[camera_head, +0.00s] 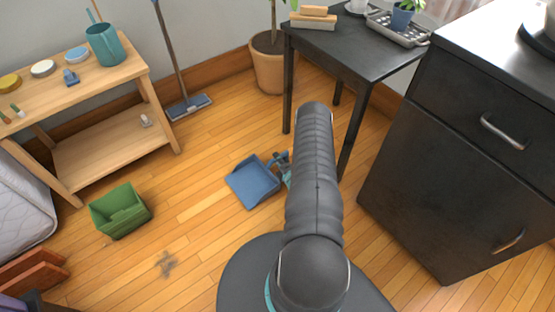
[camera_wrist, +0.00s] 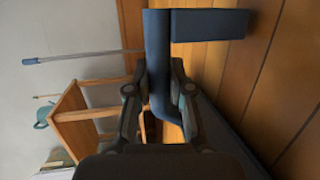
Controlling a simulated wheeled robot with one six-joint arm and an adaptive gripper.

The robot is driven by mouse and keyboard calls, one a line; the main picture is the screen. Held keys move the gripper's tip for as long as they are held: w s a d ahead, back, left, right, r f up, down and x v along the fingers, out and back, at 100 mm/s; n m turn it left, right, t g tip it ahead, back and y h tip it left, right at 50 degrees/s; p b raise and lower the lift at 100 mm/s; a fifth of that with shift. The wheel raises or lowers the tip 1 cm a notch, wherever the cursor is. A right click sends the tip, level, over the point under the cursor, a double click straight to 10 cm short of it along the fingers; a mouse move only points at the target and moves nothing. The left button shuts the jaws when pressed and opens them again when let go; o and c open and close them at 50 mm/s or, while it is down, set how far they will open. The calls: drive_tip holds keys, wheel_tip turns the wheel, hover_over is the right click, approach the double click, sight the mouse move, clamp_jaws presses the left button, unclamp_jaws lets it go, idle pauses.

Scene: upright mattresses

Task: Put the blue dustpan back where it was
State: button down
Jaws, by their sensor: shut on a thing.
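The blue dustpan (camera_head: 252,184) is in the middle of the head view, over the wooden floor left of the dark table's legs. Its pan faces up and its handle points right, toward my gripper (camera_head: 284,169). My arm hides part of the gripper. In the wrist view my gripper (camera_wrist: 157,88) is shut on the handle of the dustpan (camera_wrist: 157,42), with a finger on each side. The pan shows at the top of that view. I cannot tell whether the dustpan touches the floor.
A dark table (camera_head: 352,45) and a black cabinet (camera_head: 440,165) stand at the right. A green bin (camera_head: 120,210) and a wooden shelf (camera_head: 110,152) are at the left. A mop (camera_head: 188,107) leans on the wall. A dark smudge (camera_head: 166,264) marks the open floor.

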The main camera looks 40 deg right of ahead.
drive_tip(key=shift+f+b, duration=0.3)
drive_tip(key=shift+f, duration=0.1)
drive_tip(key=c, duration=1)
unclamp_jaws()
drive_tip(key=shift+o, duration=0.2)
drive_tip(key=shift+v, duration=3.75)
drive_tip(key=shift+r, duration=0.1)
